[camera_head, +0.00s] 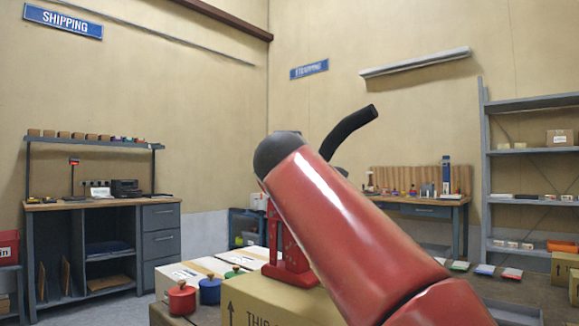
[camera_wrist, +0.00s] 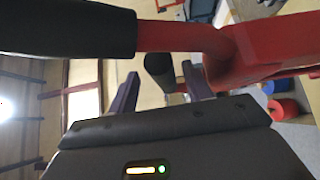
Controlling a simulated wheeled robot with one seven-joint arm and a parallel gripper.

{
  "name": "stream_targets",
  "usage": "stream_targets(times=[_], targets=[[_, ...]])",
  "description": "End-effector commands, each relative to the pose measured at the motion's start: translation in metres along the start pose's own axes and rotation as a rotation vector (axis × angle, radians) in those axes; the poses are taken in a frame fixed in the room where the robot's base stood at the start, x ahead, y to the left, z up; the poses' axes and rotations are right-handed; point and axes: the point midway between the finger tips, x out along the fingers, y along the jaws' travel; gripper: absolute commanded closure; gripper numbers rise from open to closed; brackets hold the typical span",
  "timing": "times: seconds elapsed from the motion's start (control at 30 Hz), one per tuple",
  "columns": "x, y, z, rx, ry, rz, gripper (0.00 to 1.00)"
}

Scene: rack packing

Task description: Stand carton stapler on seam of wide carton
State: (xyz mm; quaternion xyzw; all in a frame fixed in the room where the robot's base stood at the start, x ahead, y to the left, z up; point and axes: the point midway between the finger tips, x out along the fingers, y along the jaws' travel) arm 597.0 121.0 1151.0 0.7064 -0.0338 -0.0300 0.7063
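The red carton stapler (camera_head: 289,262) stands upright on top of a large brown carton (camera_head: 262,303) printed with an arrow and "THIS". A curved black handle (camera_head: 350,132) rises behind my red arm and appears to belong to the stapler. My arm hides the stapler's upper part and the carton's right side; I cannot tell where the seam runs. In the wrist view the stapler's red body (camera_wrist: 265,45) and a black grip (camera_wrist: 65,33) cross close above my gripper (camera_wrist: 160,90). The fingers are apart, with a second black grip end (camera_wrist: 158,70) seen between them, not visibly clamped.
White taped cartons (camera_head: 184,270) sit left of the brown carton. A red pot (camera_head: 182,299), a blue pot (camera_head: 209,290) and a green pot (camera_head: 235,271) stand close beside it. A workbench (camera_head: 100,204), another bench and shelves (camera_head: 530,198) stand farther back.

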Motion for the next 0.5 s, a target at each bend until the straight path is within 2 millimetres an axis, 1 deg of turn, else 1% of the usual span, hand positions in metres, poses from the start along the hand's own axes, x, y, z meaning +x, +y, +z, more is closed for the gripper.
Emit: stream_targets(times=[0.07,0.1,0.13,0.23,0.5], targets=[[0.0,-0.001,0.0,0.0,0.0,-0.002,0.51],[0.003,-0.007,-0.002,-0.003,-0.002,-0.015,0.51],[0.002,-0.007,-0.002,-0.003,-0.001,-0.014,0.51],[-0.005,-0.006,-0.001,-0.002,0.0,-0.01,0.51],[-0.051,-0.004,-0.001,0.0,0.001,-0.003,0.51]])
